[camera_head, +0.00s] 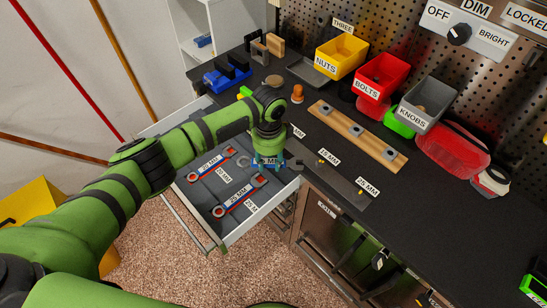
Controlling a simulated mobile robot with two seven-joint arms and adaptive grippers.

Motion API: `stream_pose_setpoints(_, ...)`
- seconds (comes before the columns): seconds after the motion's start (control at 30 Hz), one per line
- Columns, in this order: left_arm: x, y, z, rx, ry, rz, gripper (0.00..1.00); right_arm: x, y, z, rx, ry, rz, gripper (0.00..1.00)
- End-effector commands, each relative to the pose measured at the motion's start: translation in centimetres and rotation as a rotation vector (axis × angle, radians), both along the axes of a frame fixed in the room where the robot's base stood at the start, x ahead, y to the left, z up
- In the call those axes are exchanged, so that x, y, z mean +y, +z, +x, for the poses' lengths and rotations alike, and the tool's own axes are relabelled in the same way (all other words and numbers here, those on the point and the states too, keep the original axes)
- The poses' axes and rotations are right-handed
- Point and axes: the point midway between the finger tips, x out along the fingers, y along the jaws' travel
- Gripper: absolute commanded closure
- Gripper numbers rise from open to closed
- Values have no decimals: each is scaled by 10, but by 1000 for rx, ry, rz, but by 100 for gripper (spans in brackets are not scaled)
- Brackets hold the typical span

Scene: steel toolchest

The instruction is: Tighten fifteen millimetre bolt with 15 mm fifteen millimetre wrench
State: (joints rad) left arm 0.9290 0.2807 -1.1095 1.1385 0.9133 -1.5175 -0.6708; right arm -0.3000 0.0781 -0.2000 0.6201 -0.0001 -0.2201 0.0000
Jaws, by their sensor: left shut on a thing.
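My left gripper (267,150) is above the open drawer (254,211), close to the bench edge, and shut on a wrench (279,162). A label ending in "MM" lies along its handle; its number is too blurred to read. The gripper partly covers the wrench, and I cannot tell whether it is clear of the drawer. A dark metal strip (337,184) at the bench's front edge carries small yellowish bolts. The bolt by the "15 MM" label (329,156) is tiny (321,162), to the right of the wrench and apart from it. My right gripper is not in view.
Wrenches labelled 20 MM (211,164) and 25 MM (239,197) lie in the drawer. A wooden strip with knobs (335,119), a yellow nuts bin (341,55), a red bolts bin (382,75) and a grey knobs bin (429,105) stand behind on the bench.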

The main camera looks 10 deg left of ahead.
Motion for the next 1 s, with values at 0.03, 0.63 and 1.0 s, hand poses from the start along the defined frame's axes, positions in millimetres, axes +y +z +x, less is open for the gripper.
stream_pose_setpoints(0.03, 2, 2, 0, -1, 1, 0, 100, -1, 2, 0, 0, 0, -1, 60)
stream_pose_setpoints(0.63, 20, 26, -3, -2, -1, -2, 100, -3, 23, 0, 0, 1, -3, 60)
stream_pose_setpoints(1.0, 36, 51, -6, -2, 0, -2, 100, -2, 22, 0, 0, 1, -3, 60)
